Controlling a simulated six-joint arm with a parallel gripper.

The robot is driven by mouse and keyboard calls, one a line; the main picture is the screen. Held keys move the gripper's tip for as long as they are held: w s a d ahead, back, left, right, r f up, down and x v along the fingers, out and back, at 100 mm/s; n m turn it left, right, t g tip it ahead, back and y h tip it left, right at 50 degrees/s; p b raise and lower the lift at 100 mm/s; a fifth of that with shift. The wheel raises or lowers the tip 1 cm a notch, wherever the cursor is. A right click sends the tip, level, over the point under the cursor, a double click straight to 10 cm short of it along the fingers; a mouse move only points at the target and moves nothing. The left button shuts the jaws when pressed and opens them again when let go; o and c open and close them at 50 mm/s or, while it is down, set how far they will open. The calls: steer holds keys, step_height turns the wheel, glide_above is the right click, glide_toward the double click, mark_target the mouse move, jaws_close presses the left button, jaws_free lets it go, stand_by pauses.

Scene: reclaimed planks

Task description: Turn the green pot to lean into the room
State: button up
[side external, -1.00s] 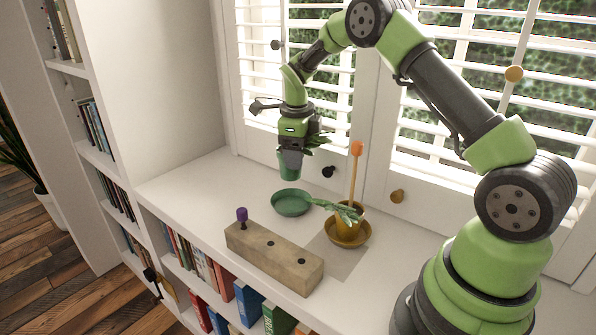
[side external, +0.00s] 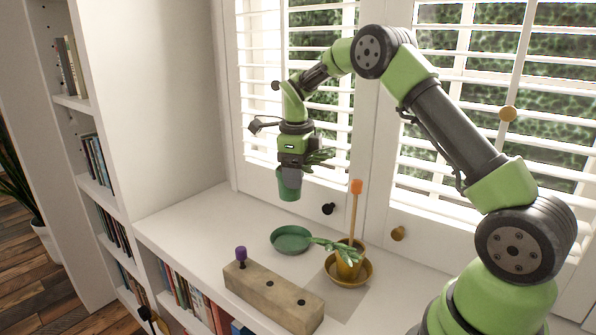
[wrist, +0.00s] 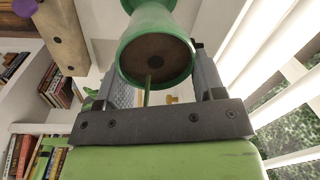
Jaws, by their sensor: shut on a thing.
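My gripper (side external: 291,170) is shut on the green pot (side external: 289,187) and holds it in the air above the sill.
A mustard pot (side external: 349,265) with a leaning plant and an orange-topped stick (side external: 356,187) stands in a mustard saucer (side external: 366,278). A wooden block (side external: 272,297) with a purple knob (side external: 241,254) lies in front. Window shutters (side external: 440,165) stand behind.

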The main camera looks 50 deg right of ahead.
mark_target(296, 199)
steer(key=f+m, duration=0.1)
steer(key=f, duration=0.2)
steer(key=f+m, duration=0.1)
steer(key=f, duration=0.2)
steer(key=f+m, duration=0.2)
steer(key=f, duration=0.1)
steer(key=shift+a+f, duration=0.2)
steer(key=shift+a, duration=0.05)
steer(key=shift+f, duration=1.45)
steer(key=o, duration=1.3)
steer(key=shift+c, duration=0.2)
